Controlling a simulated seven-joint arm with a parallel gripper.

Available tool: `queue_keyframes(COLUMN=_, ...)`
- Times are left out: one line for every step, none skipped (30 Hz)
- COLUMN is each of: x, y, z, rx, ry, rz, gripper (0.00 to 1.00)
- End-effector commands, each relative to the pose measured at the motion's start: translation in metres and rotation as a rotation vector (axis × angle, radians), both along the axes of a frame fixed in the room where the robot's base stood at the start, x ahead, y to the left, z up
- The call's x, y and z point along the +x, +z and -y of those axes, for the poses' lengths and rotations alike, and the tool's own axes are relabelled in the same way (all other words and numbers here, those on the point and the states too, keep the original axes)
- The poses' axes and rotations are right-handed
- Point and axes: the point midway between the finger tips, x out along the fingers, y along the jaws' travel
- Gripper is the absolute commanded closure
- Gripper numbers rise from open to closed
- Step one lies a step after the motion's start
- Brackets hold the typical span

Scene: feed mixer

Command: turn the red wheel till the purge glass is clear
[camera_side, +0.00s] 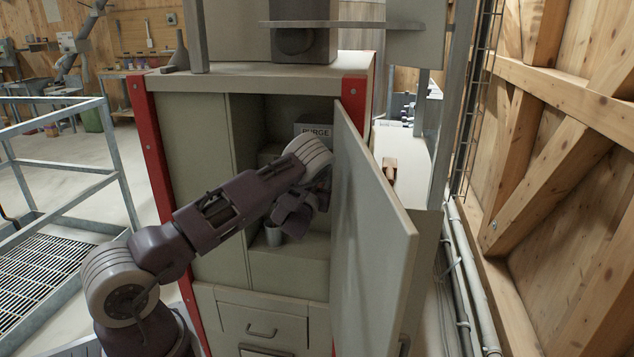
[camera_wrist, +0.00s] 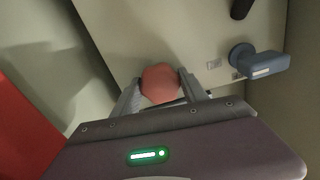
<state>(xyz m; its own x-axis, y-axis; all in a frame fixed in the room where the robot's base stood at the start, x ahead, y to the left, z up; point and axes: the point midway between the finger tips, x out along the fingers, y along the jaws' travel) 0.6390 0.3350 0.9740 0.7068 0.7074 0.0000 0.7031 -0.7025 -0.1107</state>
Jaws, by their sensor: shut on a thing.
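In the wrist view my gripper (camera_wrist: 161,88) has a finger on each side of the red wheel (camera_wrist: 160,80) and is shut on it. The wheel looks like a small faceted red knob in front of a pale panel. In the side view my arm reaches into the open cabinet, and its wrist and the door hide the fingers and the wheel. A box marked PURGE (camera_side: 315,131) shows at the back of the cabinet, above my wrist. I cannot make out the purge glass or its state in either view.
The cabinet door (camera_side: 372,225) stands open close to the right of my wrist. A grey cup-like part (camera_side: 273,236) sits below my wrist. In the wrist view a blue-grey handle (camera_wrist: 262,64) and a dark cylinder (camera_wrist: 240,9) are right of the wheel.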

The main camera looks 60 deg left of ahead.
Motion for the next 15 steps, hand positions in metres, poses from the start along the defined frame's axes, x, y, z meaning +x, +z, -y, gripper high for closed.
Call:
queue_keyframes(x=-0.0002, y=-0.0003, z=0.0002, rx=0.017, ry=0.0, rz=-0.017, gripper=0.9)
queue_keyframes(x=-0.0003, y=-0.0004, z=0.0001, rx=0.027, ry=0.0, rz=-0.027, gripper=0.9)
queue_keyframes(x=-0.0003, y=-0.0005, z=0.0001, rx=0.04, ry=0.0, rz=-0.041, gripper=0.9)
queue_keyframes(x=-0.0003, y=-0.0005, z=0.0002, rx=0.048, ry=0.0, rz=-0.05, gripper=0.9)
queue_keyframes(x=-0.0003, y=-0.0006, z=0.0002, rx=0.056, ry=0.0, rz=-0.057, gripper=0.9)
queue_keyframes(x=-0.0003, y=-0.0005, z=0.0002, rx=0.066, ry=0.0, rz=-0.067, gripper=0.9)
queue_keyframes(x=-0.0003, y=-0.0005, z=0.0002, rx=0.072, ry=-0.001, rz=-0.074, gripper=0.9)
queue_keyframes(x=-0.0003, y=-0.0005, z=0.0002, rx=0.078, ry=-0.001, rz=-0.079, gripper=0.9)
queue_keyframes(x=-0.0002, y=-0.0004, z=0.0002, rx=0.084, ry=-0.001, rz=-0.084, gripper=0.9)
queue_keyframes(x=-0.0003, y=-0.0004, z=0.0003, rx=0.088, ry=-0.001, rz=-0.088, gripper=0.9)
queue_keyframes(x=-0.0002, y=-0.0004, z=0.0002, rx=0.091, ry=-0.001, rz=-0.091, gripper=0.9)
queue_keyframes(x=-0.0002, y=-0.0003, z=0.0002, rx=0.095, ry=-0.001, rz=-0.096, gripper=0.9)
queue_keyframes(x=-0.0002, y=-0.0003, z=0.0003, rx=0.097, ry=-0.001, rz=-0.098, gripper=0.9)
queue_keyframes(x=-0.0003, y=-0.0003, z=0.0003, rx=0.099, ry=-0.001, rz=-0.099, gripper=0.9)
queue_keyframes(x=-0.0003, y=-0.0003, z=0.0003, rx=0.1, ry=-0.001, rz=-0.101, gripper=0.9)
